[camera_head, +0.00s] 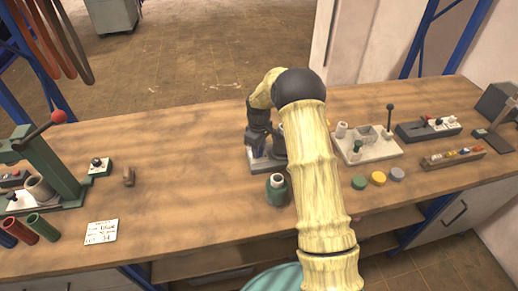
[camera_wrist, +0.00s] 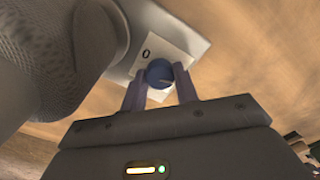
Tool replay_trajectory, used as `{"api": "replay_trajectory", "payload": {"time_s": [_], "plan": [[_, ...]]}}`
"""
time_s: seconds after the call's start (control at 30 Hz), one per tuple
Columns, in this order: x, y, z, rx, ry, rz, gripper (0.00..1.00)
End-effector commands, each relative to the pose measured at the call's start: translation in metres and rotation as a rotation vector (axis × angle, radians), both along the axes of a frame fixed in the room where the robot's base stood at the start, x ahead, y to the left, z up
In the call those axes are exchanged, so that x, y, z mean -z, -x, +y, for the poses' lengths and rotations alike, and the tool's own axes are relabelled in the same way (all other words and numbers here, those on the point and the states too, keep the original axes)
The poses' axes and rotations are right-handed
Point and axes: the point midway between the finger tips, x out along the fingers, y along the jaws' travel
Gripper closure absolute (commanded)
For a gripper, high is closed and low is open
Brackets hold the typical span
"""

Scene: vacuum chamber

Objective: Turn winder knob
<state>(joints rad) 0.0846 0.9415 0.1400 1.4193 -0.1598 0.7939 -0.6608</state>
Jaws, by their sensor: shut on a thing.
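The winder knob (camera_wrist: 159,74) is a small round blue knob in the wrist view. It sits by a pale plate (camera_wrist: 172,52) marked "0" on a grey base. My gripper (camera_wrist: 160,82) has its two fingers closed on the knob, one on each side. In the head view, the winder's grey base (camera_head: 262,162) shows on the bench, partly covered by my arm and wrist. The knob and fingertips are hidden in that view.
A dark green bottle-like object (camera_head: 277,190) stands close in front of the winder. A green press with a red-balled lever (camera_head: 62,160) is at left. Coloured discs (camera_head: 377,178) and a fixture tray (camera_head: 368,150) lie right of my arm.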

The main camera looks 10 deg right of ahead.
Motion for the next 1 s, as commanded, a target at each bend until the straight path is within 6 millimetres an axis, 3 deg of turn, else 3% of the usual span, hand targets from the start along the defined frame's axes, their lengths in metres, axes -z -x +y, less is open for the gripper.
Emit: {"api": "replay_trajectory", "payload": {"time_s": [0.27, 0.3, 0.4, 0.77, 1.0], "plan": [[-0.003, -0.003, 0.002, 0.002, -0.003, -0.009, 0.93], [-0.003, -0.003, 0.002, 0.002, -0.003, -0.010, 0.68], [-0.003, -0.002, 0.001, 0.002, -0.003, -0.009, 0.49], [-0.004, -0.001, 0.000, 0.001, -0.001, -0.004, 0.48], [-0.032, -0.002, 0.000, 0.001, -0.001, -0.009, 0.48]]}}
